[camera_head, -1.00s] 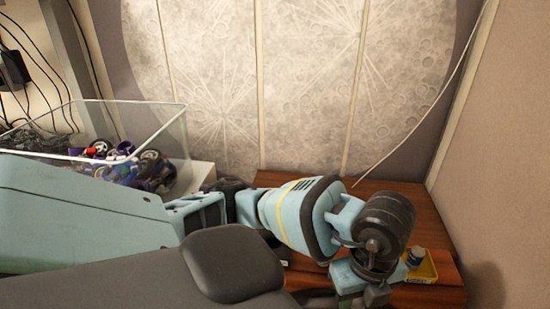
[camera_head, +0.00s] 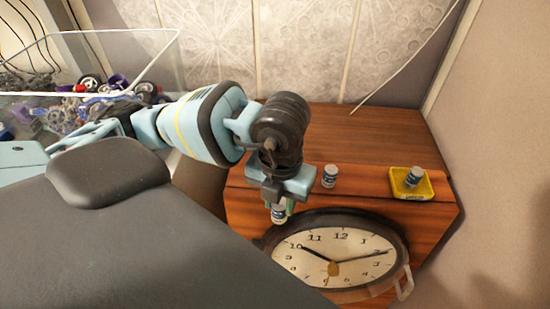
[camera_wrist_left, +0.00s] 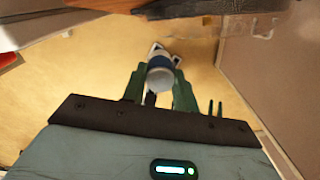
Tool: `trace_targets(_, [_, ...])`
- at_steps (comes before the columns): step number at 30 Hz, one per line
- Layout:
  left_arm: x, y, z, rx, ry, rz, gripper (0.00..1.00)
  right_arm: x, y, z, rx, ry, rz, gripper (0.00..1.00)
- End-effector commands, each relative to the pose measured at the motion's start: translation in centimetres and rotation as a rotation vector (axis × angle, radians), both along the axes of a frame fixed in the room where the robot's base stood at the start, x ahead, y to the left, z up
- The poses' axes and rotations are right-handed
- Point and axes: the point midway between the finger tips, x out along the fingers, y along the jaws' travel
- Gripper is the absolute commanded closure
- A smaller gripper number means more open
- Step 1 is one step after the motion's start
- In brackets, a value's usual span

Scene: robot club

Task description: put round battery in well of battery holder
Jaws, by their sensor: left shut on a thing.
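My left gripper (camera_head: 279,204) is shut on a round battery (camera_head: 279,214), grey with a dark blue band, in front of the wooden cabinet's top. The left wrist view shows this battery (camera_wrist_left: 160,74) between the green fingers (camera_wrist_left: 158,90). A yellow battery holder (camera_head: 428,188) lies to the right on the wooden top. A battery (camera_head: 414,177) sits tilted at the holder; its exact seating is unclear. Another battery (camera_head: 329,176) stands upright on the wood between my gripper and the holder. My right gripper is not in view.
A large round clock (camera_head: 335,262) with a pale handle (camera_head: 404,284) is at the cabinet's front, below my gripper. The wooden top (camera_head: 370,135) is clear behind the batteries. A wall (camera_head: 490,170) is close on the right. A clear bin (camera_head: 150,60) of parts stands left.

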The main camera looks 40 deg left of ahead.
Motion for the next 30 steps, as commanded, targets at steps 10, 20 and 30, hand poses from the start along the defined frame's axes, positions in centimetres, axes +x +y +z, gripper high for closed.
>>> trace_targets(10, [5.6,4.0,-0.6,0.002,-0.001,0.011,0.97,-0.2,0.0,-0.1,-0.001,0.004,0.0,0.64])
trace_targets(20, [11.4,8.0,-1.2,0.0,-0.002,0.008,0.97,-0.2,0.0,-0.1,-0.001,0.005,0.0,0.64])
trace_targets(30, [13.0,9.1,-1.4,0.0,-0.001,0.003,0.97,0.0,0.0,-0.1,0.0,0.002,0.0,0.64])
